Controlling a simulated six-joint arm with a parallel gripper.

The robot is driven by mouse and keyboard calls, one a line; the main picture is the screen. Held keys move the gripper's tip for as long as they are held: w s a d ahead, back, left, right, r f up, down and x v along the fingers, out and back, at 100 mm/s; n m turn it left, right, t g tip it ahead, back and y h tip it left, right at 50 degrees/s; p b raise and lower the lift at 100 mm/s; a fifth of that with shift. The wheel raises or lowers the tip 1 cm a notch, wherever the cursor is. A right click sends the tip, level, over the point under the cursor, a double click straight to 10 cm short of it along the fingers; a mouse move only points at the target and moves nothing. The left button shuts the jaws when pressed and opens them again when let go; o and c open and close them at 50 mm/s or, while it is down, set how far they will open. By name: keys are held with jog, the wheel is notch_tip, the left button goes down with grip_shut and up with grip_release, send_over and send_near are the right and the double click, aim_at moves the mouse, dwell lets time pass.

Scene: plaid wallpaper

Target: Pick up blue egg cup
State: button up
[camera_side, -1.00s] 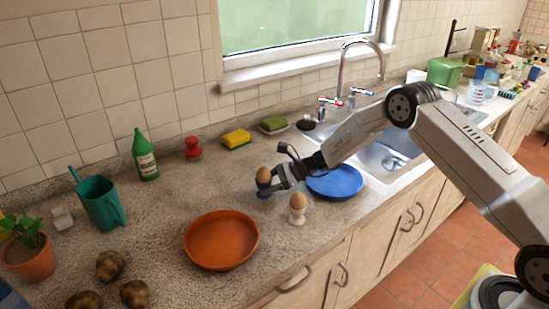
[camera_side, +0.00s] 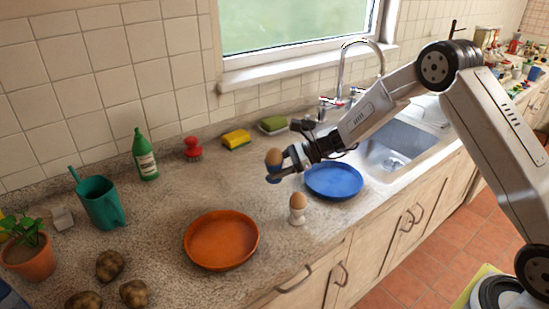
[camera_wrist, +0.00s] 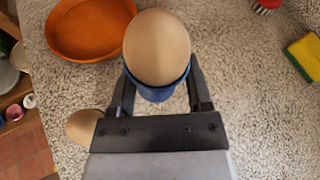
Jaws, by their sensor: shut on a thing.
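The blue egg cup (camera_side: 274,176) holds a brown egg (camera_side: 273,158) and is upright in the air above the counter. My gripper (camera_side: 281,174) is shut on the cup. In the wrist view the blue egg cup (camera_wrist: 160,91) sits between the two fingers of my gripper (camera_wrist: 160,88), and the egg (camera_wrist: 157,48) covers most of it from above. A second egg (camera_side: 297,201) stands in a white egg cup (camera_side: 297,217) on the counter, below and to the right of my gripper; this egg also shows partly at lower left in the wrist view (camera_wrist: 84,126).
An orange dish (camera_side: 221,240) and a blue plate (camera_side: 334,181) lie on the counter (camera_side: 165,205). A green bottle (camera_side: 145,156), a red-topped object (camera_side: 193,148) and sponges (camera_side: 237,139) stand along the wall. A teal watering can (camera_side: 101,203), potatoes (camera_side: 110,265) and a potted plant (camera_side: 28,252) are at left.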

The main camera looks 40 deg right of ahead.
jog(key=s+r, duration=0.1)
jog(key=s, duration=0.2)
jog(key=s+r, duration=0.2)
jog(key=s, duration=0.1)
jog(key=s+r, duration=0.1)
jog(key=s, duration=0.2)
jog(key=shift+s+d+r, duration=0.25)
jog(key=shift+d+r, duration=0.1)
jog(key=shift+d, duration=0.05)
jog(key=shift+a, duration=0.1)
